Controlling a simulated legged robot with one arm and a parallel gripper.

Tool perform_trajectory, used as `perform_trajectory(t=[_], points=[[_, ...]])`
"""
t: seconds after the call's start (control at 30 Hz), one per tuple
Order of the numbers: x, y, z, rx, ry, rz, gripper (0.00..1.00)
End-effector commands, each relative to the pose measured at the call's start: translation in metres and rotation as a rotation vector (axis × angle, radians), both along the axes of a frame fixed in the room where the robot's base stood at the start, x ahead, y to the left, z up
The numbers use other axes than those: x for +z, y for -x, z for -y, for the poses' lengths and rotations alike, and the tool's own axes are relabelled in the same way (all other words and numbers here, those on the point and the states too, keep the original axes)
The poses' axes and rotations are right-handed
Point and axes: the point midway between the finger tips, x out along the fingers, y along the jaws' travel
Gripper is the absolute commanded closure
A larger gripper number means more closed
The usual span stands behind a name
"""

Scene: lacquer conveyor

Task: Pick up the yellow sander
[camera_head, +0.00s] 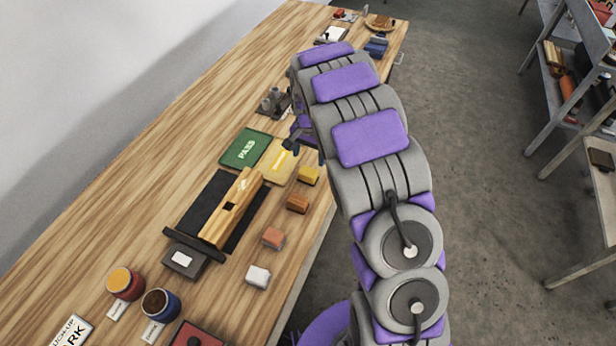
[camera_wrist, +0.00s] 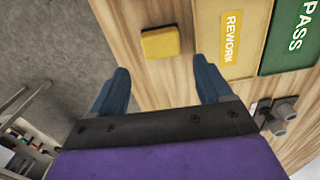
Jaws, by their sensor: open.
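The yellow sander (camera_head: 309,175) is a small block on the wooden bench near its right edge, at the far end of a row of similar blocks. In the wrist view the yellow sander (camera_wrist: 161,42) lies ahead of the fingertips, roughly centred between them and apart from both. My gripper (camera_wrist: 163,78) is open and empty, with two dark blue fingers. In the head view my gripper (camera_head: 290,145) is partly hidden by my arm, over the bench beyond the sander.
Orange (camera_head: 298,202), salmon (camera_head: 273,238) and white (camera_head: 258,276) blocks line the bench edge on the near side. A yellow REWORK mat (camera_head: 277,160) and green PASS mat (camera_head: 245,149) lie left of the sander. A wooden piece (camera_head: 232,207) rests on a black mat.

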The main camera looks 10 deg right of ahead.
Motion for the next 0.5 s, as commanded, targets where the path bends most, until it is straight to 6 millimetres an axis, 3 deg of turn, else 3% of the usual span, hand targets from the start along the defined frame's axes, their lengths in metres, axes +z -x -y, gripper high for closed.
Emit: perform_trajectory(t=[0.13, 0.5], points=[[-0.029, 0.0, 0.0, 0.0, 0.0, 0.001, 0.21], [-0.061, 0.0, -0.002, 0.0, 0.0, -0.002, 0.21]])
